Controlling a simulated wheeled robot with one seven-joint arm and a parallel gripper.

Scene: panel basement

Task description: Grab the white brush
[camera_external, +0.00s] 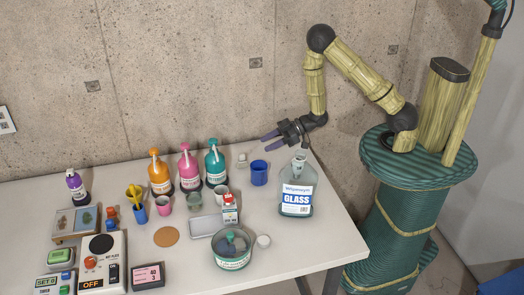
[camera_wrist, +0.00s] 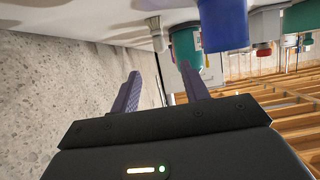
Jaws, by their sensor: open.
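The blue mug (camera_wrist: 222,25) shows beyond the fingers at the top of that view.
A large glass-cleaner container (camera_external: 296,198) stands right of the mug. Orange (camera_external: 160,178), pink (camera_external: 189,170) and teal (camera_external: 215,166) pump bottles stand left of it. The concrete wall (camera_external: 190,70) is close behind.

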